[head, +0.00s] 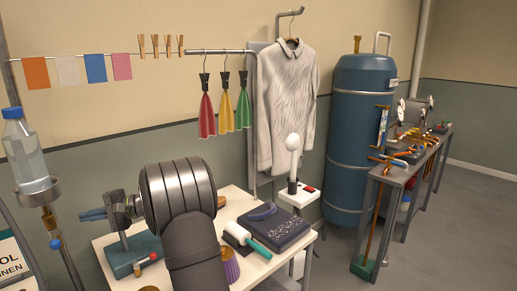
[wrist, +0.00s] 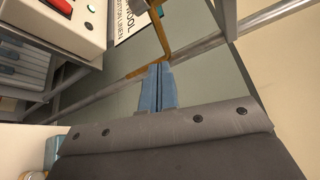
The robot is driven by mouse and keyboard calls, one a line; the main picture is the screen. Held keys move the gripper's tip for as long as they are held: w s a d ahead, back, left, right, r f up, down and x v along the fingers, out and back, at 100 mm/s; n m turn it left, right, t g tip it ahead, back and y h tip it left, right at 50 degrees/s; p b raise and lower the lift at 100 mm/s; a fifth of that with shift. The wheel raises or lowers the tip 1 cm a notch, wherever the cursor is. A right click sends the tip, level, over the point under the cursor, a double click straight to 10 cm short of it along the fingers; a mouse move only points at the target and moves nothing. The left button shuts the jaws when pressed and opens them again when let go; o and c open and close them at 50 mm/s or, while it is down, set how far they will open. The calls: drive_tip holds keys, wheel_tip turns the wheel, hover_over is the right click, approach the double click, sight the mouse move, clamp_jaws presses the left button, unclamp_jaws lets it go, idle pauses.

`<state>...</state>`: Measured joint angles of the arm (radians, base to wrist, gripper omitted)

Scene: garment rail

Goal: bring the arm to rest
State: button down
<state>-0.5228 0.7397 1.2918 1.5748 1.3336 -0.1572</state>
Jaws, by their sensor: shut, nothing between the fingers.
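My gripper (head: 88,214) shows in the head view at the left end of my arm, pointing left above the left side of the white table. In the wrist view its two blue fingers (wrist: 157,88) lie together with only a thin dark line between them. The gripper is shut and holds nothing. It appears apart from the things around it. My dark arm links hide part of the table behind them.
The white table (head: 268,268) carries a dark pad (head: 274,227) and a green-handled roller (head: 247,238). A bottle (head: 24,150) stands at left. Hanging cloths (head: 226,110) and a white shirt (head: 287,100) are behind. A control box (wrist: 62,22) and brass pipe (wrist: 157,35) lie beyond the fingers.

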drive_tip(key=c, duration=0.6)
unclamp_jaws()
drive_tip(key=o, duration=0.6)
wheel_tip(320, 180, up, 6)
drive_tip(key=t+h, duration=0.1)
drive_tip(key=shift+d+m, duration=0.3)
drive_tip(key=shift+d, duration=0.05)
drive_tip(key=s+d+r+m+t+h, duration=0.1)
drive_tip(key=d+r+t, duration=0.15)
drive_tip(key=r, duration=0.55)
drive_tip(key=d+r+m+t+h, duration=0.1)
drive_tip(key=d+r+m+t, duration=0.15)
drive_tip(key=r, duration=0.55)
drive_tip(key=s+r+t, duration=0.3)
drive_tip(key=s+r, duration=0.5)
drive_tip(key=r, duration=0.2)
drive_tip(key=s+a+f+n+g+h, duration=0.2)
drive_tip(key=s+a+f+n+h, duration=0.15)
drive_tip(key=s+f, duration=0.55)
drive_tip(key=s+a+f+n+g+h, duration=0.15)
drive_tip(key=s+f+n, duration=0.4)
drive_tip(key=s, duration=0.75)
drive_tip(key=s+a+f+n+g+h, duration=0.2)
drive_tip(key=s+a+f+n+h, duration=0.15)
drive_tip(key=s+f, duration=0.6)
drive_tip(key=s+x, duration=0.1)
drive_tip(key=x, duration=0.7)
drive_tip(key=shift+s+a, duration=0.25)
drive_tip(key=shift+s, duration=0.1)
